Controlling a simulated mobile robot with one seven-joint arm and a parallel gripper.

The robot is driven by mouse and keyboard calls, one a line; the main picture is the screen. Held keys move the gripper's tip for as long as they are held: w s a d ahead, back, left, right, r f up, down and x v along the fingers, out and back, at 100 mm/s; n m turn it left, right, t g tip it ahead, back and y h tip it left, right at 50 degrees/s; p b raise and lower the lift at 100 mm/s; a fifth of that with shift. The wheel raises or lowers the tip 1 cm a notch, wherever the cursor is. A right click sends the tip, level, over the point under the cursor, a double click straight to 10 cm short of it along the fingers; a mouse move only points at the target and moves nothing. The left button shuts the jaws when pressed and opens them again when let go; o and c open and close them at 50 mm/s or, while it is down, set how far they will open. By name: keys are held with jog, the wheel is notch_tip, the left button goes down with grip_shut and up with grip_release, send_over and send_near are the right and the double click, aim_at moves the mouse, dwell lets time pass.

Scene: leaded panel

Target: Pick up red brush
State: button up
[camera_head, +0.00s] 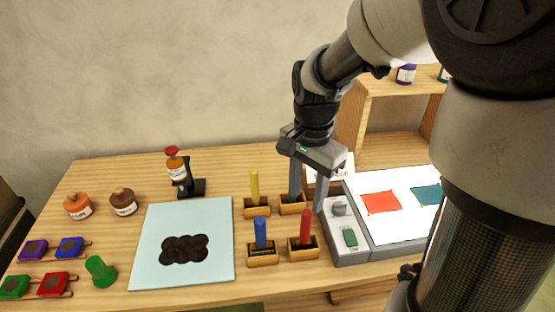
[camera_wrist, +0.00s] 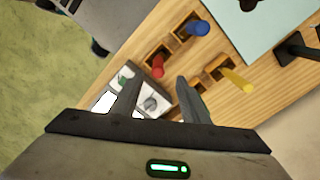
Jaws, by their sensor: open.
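The red brush (camera_head: 305,226) stands upright in a small wooden holder (camera_head: 302,252) near the front middle of the table. It also shows in the wrist view (camera_wrist: 158,66), just beyond my fingertips. My gripper (camera_head: 307,203) is open and empty, pointing down, above and slightly behind the red brush. In the wrist view its two fingers (camera_wrist: 160,82) are spread apart, with the brush apart from both.
A blue brush (camera_head: 261,231) stands left of the red one and a yellow brush (camera_head: 255,187) behind. Another holder (camera_head: 292,206) is partly hidden by my gripper. A grey tray (camera_head: 346,255) lies close on the right. A pale blue mat (camera_head: 160,225) lies left.

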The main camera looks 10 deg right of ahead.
aim_at(305, 233)
notch_tip(305, 233, down, 15)
jog(key=shift+d+r+b, duration=0.1)
jog(key=shift+d+b, duration=0.05)
jog(key=shift+b, duration=0.4)
grip_shut()
